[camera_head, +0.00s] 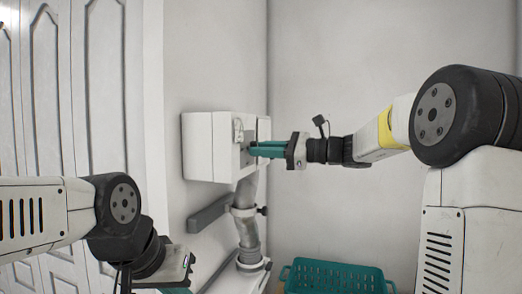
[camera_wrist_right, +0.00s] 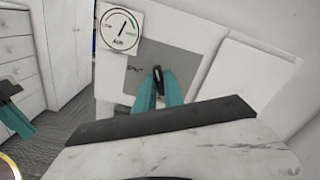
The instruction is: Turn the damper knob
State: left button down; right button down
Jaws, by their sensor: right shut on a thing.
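A white box (camera_head: 208,148) is mounted on the wall in the head view. My right gripper (camera_head: 253,149) reaches its front from the right with teal fingers. In the right wrist view the fingers (camera_wrist_right: 158,92) are shut on a small black damper knob (camera_wrist_right: 158,74) on a grey panel (camera_wrist_right: 190,62). A round dial (camera_wrist_right: 122,28) with a needle sits above and left of the knob. The fingers hide most of the knob in the head view. My left gripper (camera_head: 176,289) is low at the bottom edge, mostly cut off; its opening cannot be told.
A flexible duct (camera_head: 247,228) runs down below the box, beside a grey rail (camera_head: 208,214) on the wall. A teal basket (camera_head: 332,277) stands on the floor at the bottom. White panelled doors (camera_head: 100,90) stand at the left.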

jog(key=shift+m, duration=0.5)
jog(key=c, duration=1.4)
grip_release()
jog(key=shift+c, duration=0.2)
jog(key=v, duration=0.7)
jog(key=shift+s+d, duration=0.15)
jog(key=shift+d, duration=0.2)
